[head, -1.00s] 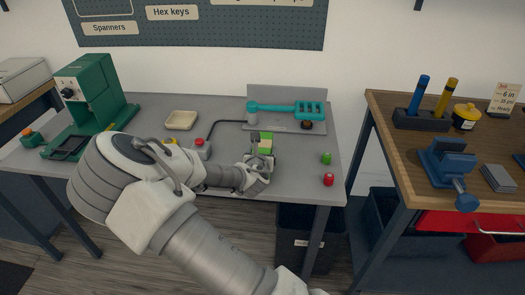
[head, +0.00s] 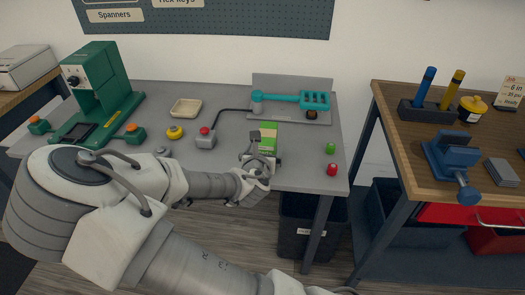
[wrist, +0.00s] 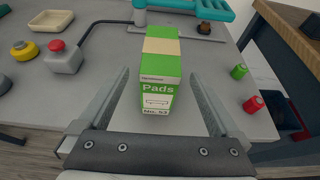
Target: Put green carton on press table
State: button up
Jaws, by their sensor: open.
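My gripper (head: 264,155) is open at the near side of the carton, close to the table's front edge. Its fingers (wrist: 160,73) point forward along the carton's sides. The carton's lower part is partly hidden by my gripper in the head view.
A teal tool (head: 290,99) is behind. Small green (head: 330,148) and red (head: 332,169) pieces stand right. A wooden bench (head: 405,110) is farther right.

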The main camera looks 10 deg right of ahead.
jog(key=v, duration=0.3)
jog(key=shift+s+r, duration=0.1)
jog(key=shift+s, duration=0.1)
jog(key=s+f+m+g+y, duration=0.25)
jog(key=s+m+g, duration=0.5)
jog(key=m, duration=0.75)
jog(key=s+d+r+m+y, duration=0.1)
jog(key=s+d+r+m, duration=0.2)
jog(key=s+r+m, duration=1.4)
jog(key=shift+s+d+r+y, duration=0.2)
jog(key=shift+s+r+y, duration=0.15)
jog(key=shift+r, duration=1.95)
